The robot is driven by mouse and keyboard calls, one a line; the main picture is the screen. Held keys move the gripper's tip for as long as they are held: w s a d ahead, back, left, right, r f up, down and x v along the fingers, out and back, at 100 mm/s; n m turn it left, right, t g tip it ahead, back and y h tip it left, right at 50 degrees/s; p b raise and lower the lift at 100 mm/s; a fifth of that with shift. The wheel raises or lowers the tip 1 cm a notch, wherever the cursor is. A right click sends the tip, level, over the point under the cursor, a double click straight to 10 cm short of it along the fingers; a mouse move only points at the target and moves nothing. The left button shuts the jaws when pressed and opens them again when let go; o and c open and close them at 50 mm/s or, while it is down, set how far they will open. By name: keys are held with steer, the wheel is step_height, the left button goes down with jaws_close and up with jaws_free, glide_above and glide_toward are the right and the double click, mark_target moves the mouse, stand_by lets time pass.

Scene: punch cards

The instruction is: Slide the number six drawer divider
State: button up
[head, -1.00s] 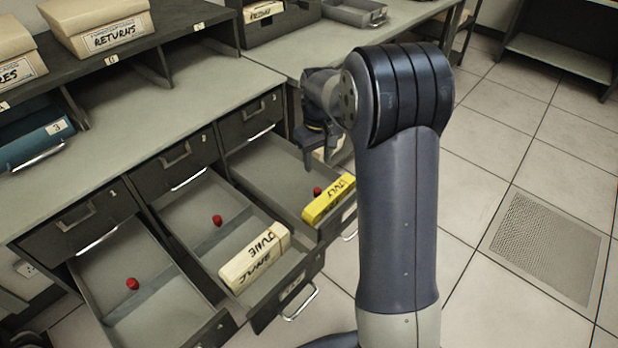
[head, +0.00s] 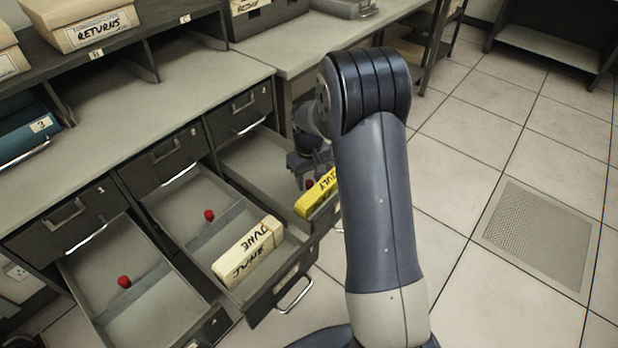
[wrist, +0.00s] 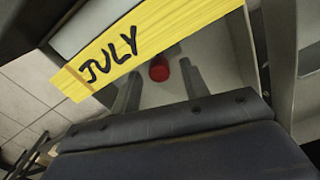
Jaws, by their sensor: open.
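The right open drawer (head: 246,160) holds a yellow card block marked JULY (head: 317,193). A red knob (head: 309,184) shows behind the block, partly covered by my gripper (head: 304,180); the divider it belongs to is mostly hidden. In the wrist view my gripper (wrist: 161,70) is open, pointing down into the drawer. Its two fingers stand apart, with the red knob (wrist: 159,69) appearing between their tips. The JULY block (wrist: 130,50) lies just beyond the knob. I cannot tell whether the fingers touch the knob. I cannot read a six on this drawer.
The middle open drawer (head: 169,207) holds a cream JUNE block (head: 248,252) and a red knob (head: 209,215). The left open drawer (head: 140,315) has another red knob (head: 124,281). A RETURNS box (head: 85,22) sits on the shelf. Tiled floor (head: 455,200) is clear at right.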

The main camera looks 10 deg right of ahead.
steer(key=shift+c, duration=0.2)
jaws_close()
stand_by(0.3)
